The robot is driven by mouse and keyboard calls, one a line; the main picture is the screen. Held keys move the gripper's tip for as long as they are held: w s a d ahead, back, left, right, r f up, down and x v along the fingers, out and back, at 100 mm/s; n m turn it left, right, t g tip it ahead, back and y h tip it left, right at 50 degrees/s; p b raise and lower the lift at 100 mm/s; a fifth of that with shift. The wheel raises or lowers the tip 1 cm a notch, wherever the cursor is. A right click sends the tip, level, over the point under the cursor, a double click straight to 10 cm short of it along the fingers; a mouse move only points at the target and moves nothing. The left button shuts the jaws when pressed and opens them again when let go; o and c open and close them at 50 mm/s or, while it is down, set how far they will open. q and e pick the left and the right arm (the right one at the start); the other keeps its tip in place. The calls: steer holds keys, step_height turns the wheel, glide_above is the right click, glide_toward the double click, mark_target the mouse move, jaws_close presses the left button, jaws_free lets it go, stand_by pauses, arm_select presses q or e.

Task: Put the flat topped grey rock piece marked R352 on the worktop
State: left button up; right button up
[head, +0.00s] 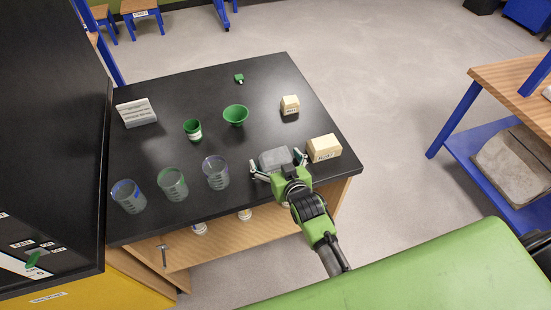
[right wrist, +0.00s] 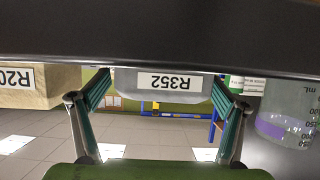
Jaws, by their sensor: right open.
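The grey rock piece marked R352 (head: 276,157) is on the black worktop (head: 160,88) near its front right edge. It is a squat block with a flat top. Its R352 label shows upside down in the right wrist view (right wrist: 170,81), where the rock looks to be resting against the dark worktop surface. My right gripper (head: 278,165) is open, with one finger on each side of the rock. I cannot tell whether the fingers touch it. My left gripper is not in view.
A cream block (head: 325,148) stands close right of the rock, another (head: 290,104) farther back. Several clear beakers (head: 215,172) line the front left. A green bowl (head: 236,115), green cup (head: 192,129), sign (head: 137,112) and small green item (head: 239,78) stand behind. The back right is clear.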

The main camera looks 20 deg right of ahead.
steer(key=c, duration=1.7)
steer(key=shift+r, duration=0.15)
steer(key=shift+c, duration=0.2)
